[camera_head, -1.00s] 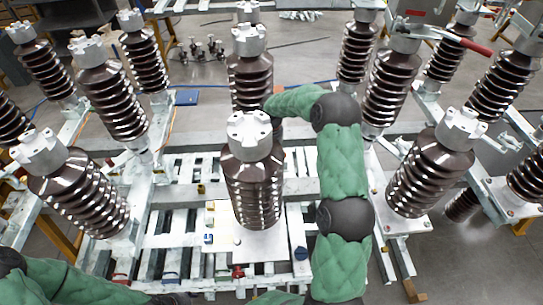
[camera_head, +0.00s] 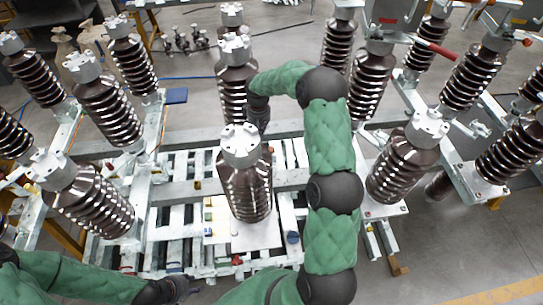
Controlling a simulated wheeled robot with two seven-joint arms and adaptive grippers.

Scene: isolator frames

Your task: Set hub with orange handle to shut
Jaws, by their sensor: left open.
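A red-handled lever (camera_head: 436,48) sits on top of a brown ribbed insulator at the upper right. Another lever end with an orange-red tip (camera_head: 526,42) shows at the far right edge. I cannot tell which of the two is the hub with the orange handle. My left gripper (camera_head: 184,290) is open and empty at the bottom, low in front of the slatted white frame and far from both handles. My right arm reaches up the middle; its dark wrist end (camera_head: 258,112) is beside the central insulators, and its fingers cannot be made out.
Brown ribbed insulators with grey metal caps stand on both sides and in the middle (camera_head: 245,180). White slatted framework (camera_head: 170,225) lies below them. Open grey floor is at the lower right (camera_head: 450,255).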

